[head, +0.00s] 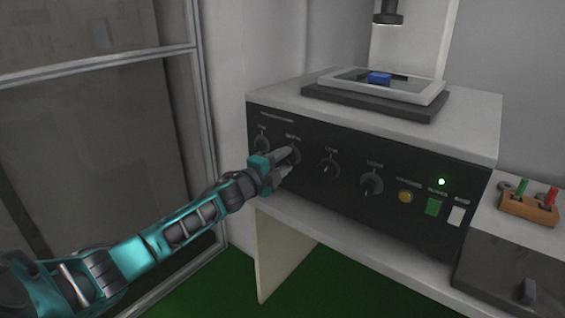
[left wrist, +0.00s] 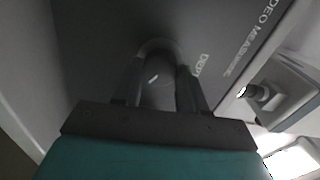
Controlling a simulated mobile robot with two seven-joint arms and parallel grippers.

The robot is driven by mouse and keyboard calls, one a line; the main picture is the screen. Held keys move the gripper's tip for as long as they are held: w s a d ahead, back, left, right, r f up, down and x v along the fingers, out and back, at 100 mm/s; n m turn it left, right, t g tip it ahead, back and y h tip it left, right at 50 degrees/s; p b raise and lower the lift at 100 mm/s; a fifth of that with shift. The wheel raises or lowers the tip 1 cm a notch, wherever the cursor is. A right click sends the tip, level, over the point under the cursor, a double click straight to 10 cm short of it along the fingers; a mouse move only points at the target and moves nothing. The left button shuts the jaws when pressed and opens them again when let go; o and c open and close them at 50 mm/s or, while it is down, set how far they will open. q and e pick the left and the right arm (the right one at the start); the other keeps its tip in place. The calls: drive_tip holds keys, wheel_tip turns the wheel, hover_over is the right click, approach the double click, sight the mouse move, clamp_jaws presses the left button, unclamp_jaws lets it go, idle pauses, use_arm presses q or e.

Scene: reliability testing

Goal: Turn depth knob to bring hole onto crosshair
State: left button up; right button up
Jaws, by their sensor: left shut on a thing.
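The depth knob (left wrist: 155,75) is a round dark knob with a white mark, on the dark front panel (head: 330,200) of the measuring machine. In the left wrist view it sits between the two fingers of my left gripper (left wrist: 160,88), which is shut on it. In the head view my left gripper (head: 285,163) is at the second knob from the left and covers part of it. On top of the machine a blue piece (head: 379,78) lies on a framed glass stage (head: 425,92), below a dark camera lens (head: 388,17). The hole and the crosshair do not show. My right gripper is not in view.
Other knobs are the leftmost one (head: 262,143), a third (head: 328,169) and a fourth (head: 371,184). A yellow button (head: 405,197), a green button (head: 432,207) and a white switch (head: 456,216) are further right. An orange block (head: 528,208) holds green and red pieces.

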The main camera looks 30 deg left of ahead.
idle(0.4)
use_arm(q)
drive_tip(key=o, duration=1.1)
drive_tip(key=shift+c, duration=0.2)
drive_tip(key=shift+s, duration=0.1)
drive_tip(key=s+a+p, duration=0.1)
drive_tip(key=s, duration=1.1)
drive_tip(key=shift+s, duration=0.35)
